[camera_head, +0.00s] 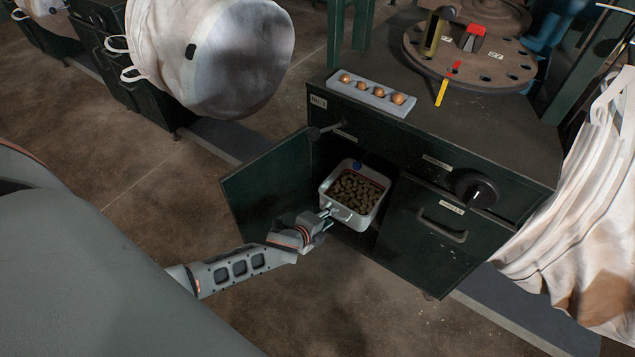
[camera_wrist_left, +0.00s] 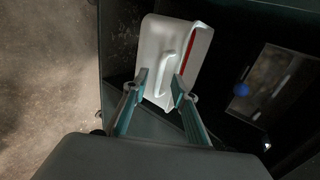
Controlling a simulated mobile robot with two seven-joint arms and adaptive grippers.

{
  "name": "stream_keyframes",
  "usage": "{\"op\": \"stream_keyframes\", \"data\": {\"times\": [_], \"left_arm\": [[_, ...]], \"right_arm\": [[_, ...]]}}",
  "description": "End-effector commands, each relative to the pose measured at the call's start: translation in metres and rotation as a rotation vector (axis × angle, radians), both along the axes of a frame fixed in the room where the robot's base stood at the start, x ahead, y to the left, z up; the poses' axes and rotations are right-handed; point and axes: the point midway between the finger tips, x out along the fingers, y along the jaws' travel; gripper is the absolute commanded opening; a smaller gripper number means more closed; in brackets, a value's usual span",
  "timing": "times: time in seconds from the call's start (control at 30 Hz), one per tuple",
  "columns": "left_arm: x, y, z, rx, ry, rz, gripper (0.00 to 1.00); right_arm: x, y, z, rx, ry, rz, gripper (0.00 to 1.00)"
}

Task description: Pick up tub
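A white tub (camera_head: 351,220) filled with brown lumps sits inside the open cabinet compartment. Its near wall and handle (camera_wrist_left: 164,62) face my gripper in the left wrist view. My left gripper (camera_head: 326,216) is at the tub's near left side. In the left wrist view its two fingers (camera_wrist_left: 158,82) are apart, one on each side of the handle's lower end, with nothing visibly clamped. Whether the fingers touch the tub is unclear. My right gripper is not in view.
The dark green cabinet (camera_head: 440,150) has an open door (camera_head: 268,190) left of the tub and a closed drawer (camera_head: 445,222) to the right. On top are a grey tray (camera_head: 375,92) with several round items and a round plate (camera_head: 470,55). White bags (camera_head: 235,60) hang nearby.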

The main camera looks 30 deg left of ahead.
Motion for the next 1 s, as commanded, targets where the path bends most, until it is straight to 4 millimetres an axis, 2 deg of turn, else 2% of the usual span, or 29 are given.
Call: {"op": "stream_keyframes", "data": {"times": [0.5,0.7,1.0], "left_arm": [[-0.071,0.002,0.046,0.0,0.002,-0.002,0.27],[-0.084,0.002,0.056,0.0,0.001,-0.001,0.27],[-0.086,0.002,0.057,0.0,0.001,-0.001,0.27]], "right_arm": [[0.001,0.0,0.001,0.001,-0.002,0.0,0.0],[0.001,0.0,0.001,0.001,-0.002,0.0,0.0],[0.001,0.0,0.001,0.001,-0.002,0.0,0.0]]}}
